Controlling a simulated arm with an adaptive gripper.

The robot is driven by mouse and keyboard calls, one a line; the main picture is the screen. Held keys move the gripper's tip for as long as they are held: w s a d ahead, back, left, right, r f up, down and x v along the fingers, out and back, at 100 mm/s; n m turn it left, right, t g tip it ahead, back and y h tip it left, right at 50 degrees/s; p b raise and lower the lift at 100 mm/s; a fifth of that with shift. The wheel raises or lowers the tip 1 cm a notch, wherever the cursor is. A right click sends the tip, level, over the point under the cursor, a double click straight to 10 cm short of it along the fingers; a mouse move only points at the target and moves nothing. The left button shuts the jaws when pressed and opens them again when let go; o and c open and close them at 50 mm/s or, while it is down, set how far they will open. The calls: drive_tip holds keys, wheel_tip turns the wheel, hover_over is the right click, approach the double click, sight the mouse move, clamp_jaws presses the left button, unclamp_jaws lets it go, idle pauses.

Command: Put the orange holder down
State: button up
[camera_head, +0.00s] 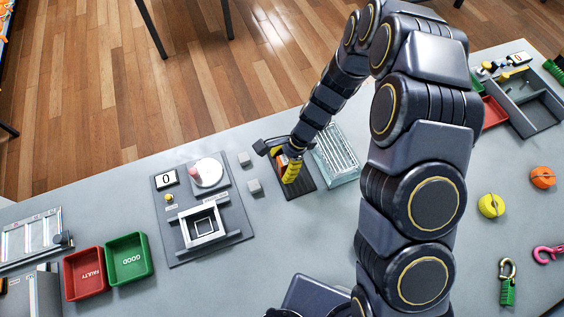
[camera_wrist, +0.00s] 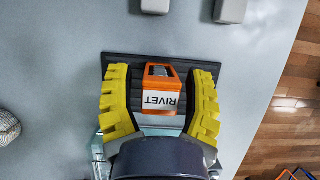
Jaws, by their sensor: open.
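The orange holder (camera_wrist: 162,92) carries a white label reading RIVET and rests on or just over a dark ribbed mat (camera_wrist: 160,64) in the wrist view. My gripper (camera_wrist: 160,88) has its yellow fingers spread on both sides of it, with a gap visible at each side. In the head view my gripper (camera_head: 292,171) is over the dark mat (camera_head: 306,182), and only a little of the orange holder (camera_head: 281,160) shows beside the yellow finger. The holder's base is hidden from view.
A clear ribbed tray (camera_head: 337,156) stands just right of the mat. Two small grey blocks (camera_head: 254,186) lie to its left. A grey fixture panel (camera_head: 202,212), a green GOOD bin (camera_head: 129,259) and a red FAULTY bin (camera_head: 86,273) are further left. Yellow (camera_head: 491,205) and orange (camera_head: 542,177) rolls lie right.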

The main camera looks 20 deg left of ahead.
drive_tip(key=v, duration=1.2)
drive_tip(key=s+d+r+n+t+h, duration=0.1)
drive_tip(key=s+d+r+n, duration=0.5)
drive_tip(key=d+r, duration=0.55)
drive_tip(key=s+d+r+n+h, duration=0.1)
drive_tip(key=s+d+r, duration=0.1)
drive_tip(key=s+d, duration=0.2)
drive_tip(key=s+d+r+n+h, duration=0.1)
drive_tip(key=s+d+r+n, duration=0.1)
drive_tip(key=s+d, duration=0.3)
drive_tip(key=s, duration=0.4)
drive_tip(key=shift+r+t, duration=0.3)
drive_tip(key=shift+r, duration=0.05)
